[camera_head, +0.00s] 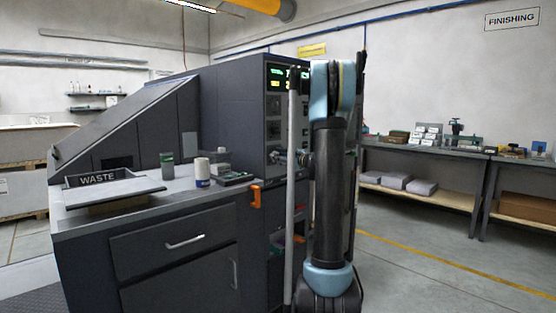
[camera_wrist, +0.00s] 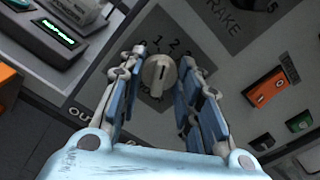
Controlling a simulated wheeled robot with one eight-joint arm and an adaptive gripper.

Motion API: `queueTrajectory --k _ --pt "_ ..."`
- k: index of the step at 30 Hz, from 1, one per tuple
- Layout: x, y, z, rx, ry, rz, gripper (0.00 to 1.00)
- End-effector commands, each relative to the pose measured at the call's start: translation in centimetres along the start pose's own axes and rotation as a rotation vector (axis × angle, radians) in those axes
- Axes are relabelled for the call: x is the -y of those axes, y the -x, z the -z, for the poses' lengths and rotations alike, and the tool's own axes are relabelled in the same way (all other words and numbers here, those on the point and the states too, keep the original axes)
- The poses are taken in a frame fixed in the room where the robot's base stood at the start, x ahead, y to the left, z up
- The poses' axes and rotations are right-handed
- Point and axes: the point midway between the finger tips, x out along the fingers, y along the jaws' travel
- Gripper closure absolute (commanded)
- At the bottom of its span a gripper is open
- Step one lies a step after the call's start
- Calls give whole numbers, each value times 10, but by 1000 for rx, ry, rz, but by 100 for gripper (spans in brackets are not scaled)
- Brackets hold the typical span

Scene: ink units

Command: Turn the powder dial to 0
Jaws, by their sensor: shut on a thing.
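In the wrist view a round pale dial (camera_wrist: 157,75) sits on a dark square plate, with numbers such as 1 and 2 printed around its upper side. A light line on the dial points roughly up, near the 1 and 2; the exact setting is hard to tell. In the head view my gripper (camera_head: 282,157) reaches the side panel of the dark machine (camera_head: 235,110); the dial is hidden there.
A device with a green display (camera_wrist: 58,33) is at upper left. In the head view an orange handle (camera_head: 255,197) sticks out below.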

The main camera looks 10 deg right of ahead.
Motion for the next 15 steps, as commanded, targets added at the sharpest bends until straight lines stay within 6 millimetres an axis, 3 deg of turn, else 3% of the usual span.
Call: queueTrajectory --k 15 --pt "-5 0 0 3 480 -5 92"
